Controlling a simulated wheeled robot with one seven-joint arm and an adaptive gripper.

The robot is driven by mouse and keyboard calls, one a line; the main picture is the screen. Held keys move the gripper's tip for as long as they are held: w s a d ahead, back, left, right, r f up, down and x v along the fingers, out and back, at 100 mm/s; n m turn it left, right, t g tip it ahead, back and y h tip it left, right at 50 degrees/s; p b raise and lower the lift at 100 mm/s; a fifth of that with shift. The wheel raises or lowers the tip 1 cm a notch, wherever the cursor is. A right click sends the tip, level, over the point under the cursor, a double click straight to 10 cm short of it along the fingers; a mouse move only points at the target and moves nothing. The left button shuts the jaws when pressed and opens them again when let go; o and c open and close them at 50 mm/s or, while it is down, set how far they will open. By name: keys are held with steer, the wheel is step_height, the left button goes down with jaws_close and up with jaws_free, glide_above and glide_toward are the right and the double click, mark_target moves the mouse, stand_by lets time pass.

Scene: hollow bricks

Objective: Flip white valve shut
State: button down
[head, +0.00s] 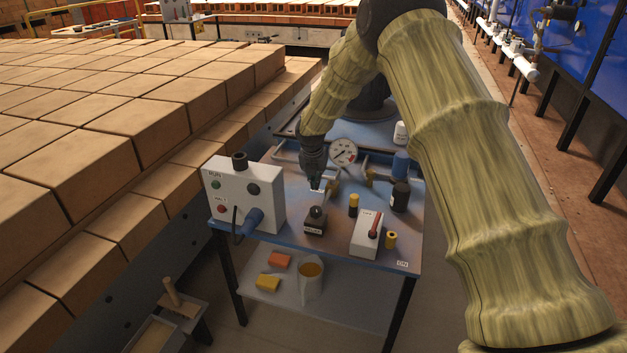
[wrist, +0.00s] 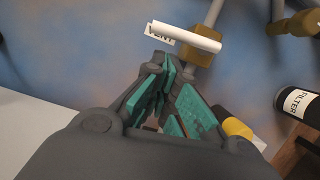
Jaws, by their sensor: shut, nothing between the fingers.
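The white valve handle (wrist: 190,38), with a label that seems to read VENT, lies across a brass valve body (wrist: 201,55) in the wrist view. A grey pipe rises from the brass. My gripper (wrist: 168,68) is shut and empty, with its teal fingertips close to the handle's near side. I cannot tell whether they touch it. In the head view my gripper (head: 317,184) points down over the blue bench top (head: 290,190), beside the brass valve (head: 334,186). There, the white handle is mostly hidden by my fingers.
A pressure gauge (head: 343,152) stands behind the valve. A white control box (head: 243,195) is left, and a black knob unit (head: 315,222) is in front. A white box with a red lever (head: 366,236) and a dark FILTER bottle (head: 400,197) are right. Stacked bricks (head: 140,110) fill the left.

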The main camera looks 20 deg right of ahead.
steer(key=shift+w+d+f, duration=0.1)
steer(key=shift+w+d, duration=0.15)
steer(key=shift+w, duration=0.25)
steer(key=shift+w, duration=0.1)
steer(key=shift+w+d+p, duration=0.2)
steer(key=shift+w+p, duration=0.4)
steer(key=shift+p, duration=0.2)
steer(key=shift+r, duration=0.2)
